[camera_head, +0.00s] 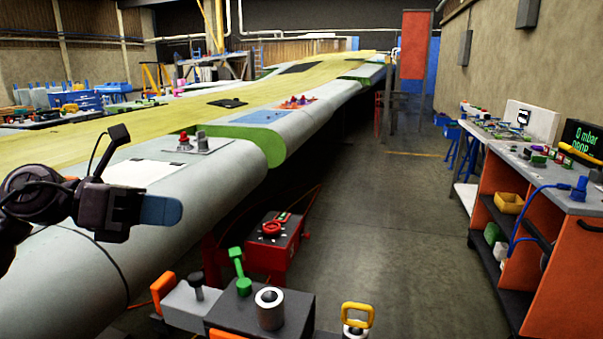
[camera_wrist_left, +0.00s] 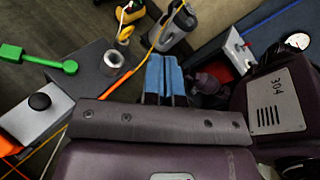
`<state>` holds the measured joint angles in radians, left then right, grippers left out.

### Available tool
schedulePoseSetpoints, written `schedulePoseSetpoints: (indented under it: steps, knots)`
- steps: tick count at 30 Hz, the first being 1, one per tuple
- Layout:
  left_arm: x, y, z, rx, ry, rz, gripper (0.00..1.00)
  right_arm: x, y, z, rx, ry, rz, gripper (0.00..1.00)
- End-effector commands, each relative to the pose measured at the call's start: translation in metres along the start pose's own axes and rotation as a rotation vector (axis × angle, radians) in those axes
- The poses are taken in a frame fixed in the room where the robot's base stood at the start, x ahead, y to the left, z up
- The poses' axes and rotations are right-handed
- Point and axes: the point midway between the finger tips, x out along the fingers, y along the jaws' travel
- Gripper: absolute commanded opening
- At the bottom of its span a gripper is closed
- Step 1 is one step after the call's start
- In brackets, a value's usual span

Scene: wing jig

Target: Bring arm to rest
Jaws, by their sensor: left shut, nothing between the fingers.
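My left arm comes in from the left in the head view. Its dark gripper (camera_head: 176,211) with blue fingers is shut and empty, held in front of the pale grey leading edge of the long wing (camera_head: 205,175). In the left wrist view the two blue fingers (camera_wrist_left: 166,64) lie side by side with nothing between them. My right gripper is in neither view.
Below the gripper is a dark box (camera_head: 225,313) with a green lever (camera_head: 239,272) and a metal cylinder (camera_head: 269,307). A red box (camera_head: 273,247) stands behind it. An orange-sided workbench (camera_head: 570,265) stands right. The floor aisle (camera_head: 390,220) between is clear.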

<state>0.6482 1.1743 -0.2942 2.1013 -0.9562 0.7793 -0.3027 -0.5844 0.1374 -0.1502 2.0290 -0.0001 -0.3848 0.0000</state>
Motion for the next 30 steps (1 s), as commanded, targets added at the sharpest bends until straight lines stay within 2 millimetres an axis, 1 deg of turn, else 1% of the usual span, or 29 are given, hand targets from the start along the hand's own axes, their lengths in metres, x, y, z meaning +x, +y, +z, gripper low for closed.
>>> schedulePoseSetpoints:
  steps: [3,5,6,8,11,12,14,15,17,18,20,21,23,24,26,27,29,30]
  knots:
    - [0.006,0.009,0.011,-0.236,-0.241,-0.065,0.00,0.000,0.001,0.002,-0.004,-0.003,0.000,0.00]
    - [0.005,0.019,0.012,-0.374,-0.363,-0.092,0.00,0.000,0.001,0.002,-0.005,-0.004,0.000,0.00]
    - [0.004,0.027,0.011,-0.472,-0.444,-0.109,0.00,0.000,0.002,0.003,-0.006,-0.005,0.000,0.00]
    - [0.001,0.042,0.005,-0.629,-0.567,-0.129,0.00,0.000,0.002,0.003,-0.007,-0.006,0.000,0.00]
    - [-0.007,0.074,-0.019,-0.912,-0.771,-0.148,0.00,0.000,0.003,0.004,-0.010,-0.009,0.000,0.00]
    - [-0.010,0.088,-0.034,-1.030,-0.850,-0.149,0.00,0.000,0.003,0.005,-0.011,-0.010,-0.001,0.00]
    - [-0.015,0.107,-0.060,-1.199,-0.962,-0.145,0.00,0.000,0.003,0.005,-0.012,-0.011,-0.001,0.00]
    - [-0.017,0.119,-0.079,-1.307,-1.031,-0.139,0.00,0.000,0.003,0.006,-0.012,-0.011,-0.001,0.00]
    - [-0.020,0.134,-0.112,-1.463,-1.127,-0.126,0.00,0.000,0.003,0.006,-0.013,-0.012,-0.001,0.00]
    - [-0.021,0.142,-0.135,-1.562,-1.187,-0.114,0.00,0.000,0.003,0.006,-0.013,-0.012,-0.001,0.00]
    - [-0.022,0.150,-0.172,-1.702,-1.269,-0.094,0.00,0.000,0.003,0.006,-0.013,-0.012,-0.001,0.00]
    - [-0.022,0.154,-0.196,-1.791,-1.321,-0.080,0.00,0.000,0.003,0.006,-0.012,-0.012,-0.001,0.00]
    - [-0.022,0.157,-0.233,-1.915,-1.392,-0.057,0.00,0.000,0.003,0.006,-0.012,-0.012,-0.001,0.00]
    - [-0.021,0.157,-0.257,-1.994,-1.438,-0.041,0.00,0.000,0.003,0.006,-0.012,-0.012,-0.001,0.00]
    - [-0.019,0.153,-0.294,-2.105,-1.503,-0.019,0.00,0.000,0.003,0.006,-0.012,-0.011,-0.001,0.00]
    - [-0.018,0.149,-0.318,-2.174,-1.544,-0.004,0.00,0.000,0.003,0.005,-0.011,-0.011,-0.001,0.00]
    - [-0.016,0.141,-0.353,-2.267,-1.601,0.016,0.00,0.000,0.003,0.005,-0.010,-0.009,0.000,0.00]
    - [-0.014,0.133,-0.374,-2.321,-1.637,0.025,0.00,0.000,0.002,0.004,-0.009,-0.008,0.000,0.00]
